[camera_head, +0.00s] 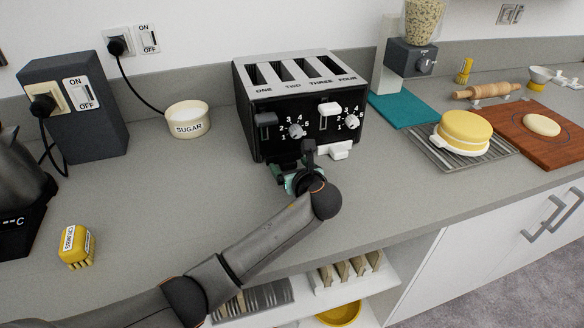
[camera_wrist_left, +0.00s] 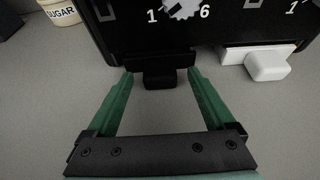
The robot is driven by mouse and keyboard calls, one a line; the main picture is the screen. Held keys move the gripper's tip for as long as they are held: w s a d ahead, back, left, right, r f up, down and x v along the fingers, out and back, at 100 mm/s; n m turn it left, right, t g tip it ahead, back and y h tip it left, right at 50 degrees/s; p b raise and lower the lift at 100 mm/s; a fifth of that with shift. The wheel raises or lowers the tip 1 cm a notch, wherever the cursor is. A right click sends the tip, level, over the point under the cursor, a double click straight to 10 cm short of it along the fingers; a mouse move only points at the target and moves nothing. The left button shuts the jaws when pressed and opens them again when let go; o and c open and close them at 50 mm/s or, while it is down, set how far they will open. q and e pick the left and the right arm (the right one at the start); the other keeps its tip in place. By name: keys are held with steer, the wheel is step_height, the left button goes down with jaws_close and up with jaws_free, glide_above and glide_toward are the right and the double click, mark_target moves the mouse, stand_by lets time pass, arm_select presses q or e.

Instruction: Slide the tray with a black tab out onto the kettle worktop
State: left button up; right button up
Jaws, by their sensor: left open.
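The black toaster (camera_head: 300,100) stands against the back of the grey worktop (camera_head: 150,220). Low on its front is the tray with a black tab (camera_wrist_left: 160,78), in the left wrist view. The tray with a white tab (camera_head: 341,150) is to its right and also shows in the left wrist view (camera_wrist_left: 266,62). My left gripper (camera_head: 286,168) is open at the toaster's front. In the left wrist view its green fingers (camera_wrist_left: 160,88) stand on either side of the black tab, with gaps visible. In the head view my gripper mostly hides this tab. My right gripper is out of view.
The kettle (camera_head: 17,185) stands at the far left, with a yellow brush (camera_head: 76,246) in front. A sugar bowl (camera_head: 187,120) is left of the toaster. A teal mat (camera_head: 404,108) and a wire rack (camera_head: 485,158) lie to the right. The worktop left of my arm is mostly clear.

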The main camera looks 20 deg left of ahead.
arm_select(q)
jaws_close()
stand_by(1.2)
